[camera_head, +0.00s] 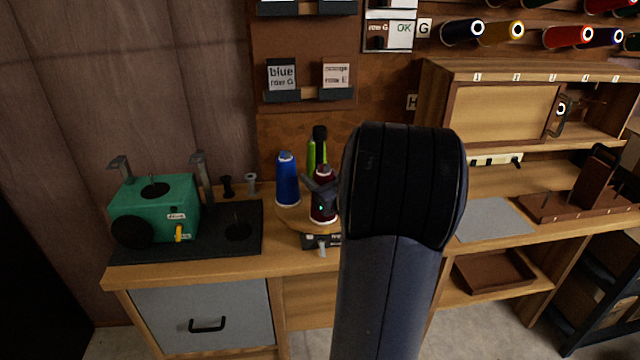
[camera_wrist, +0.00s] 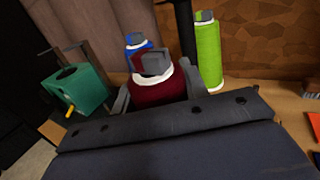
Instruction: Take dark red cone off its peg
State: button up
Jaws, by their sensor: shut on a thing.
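The dark red cone (camera_head: 322,210) stands upright at the front of a round wooden stand (camera_head: 292,222) on the workbench. Its white lower edge shows in the head view. In the wrist view the dark red cone (camera_wrist: 158,90) sits between the two fingers of my gripper (camera_wrist: 155,100), with a grey tip on top. My gripper (camera_head: 318,190) is shut on the cone. The peg is hidden inside the cone, and I cannot tell whether the cone is raised on it. My arm covers the area right of the cone.
A blue cone (camera_head: 287,180) stands close behind at left and a green cone (camera_head: 312,157) behind, near a dark post. A green machine (camera_head: 157,208) is on the left of the bench. A wooden cabinet (camera_head: 505,112) is at right.

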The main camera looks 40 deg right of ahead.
notch_tip(320, 180, up, 18)
jog(key=p, duration=0.3)
jog(key=shift+f+p, duration=0.25)
jog(key=shift+p, duration=0.05)
notch_tip(320, 180, up, 4)
jog(key=p, duration=0.3)
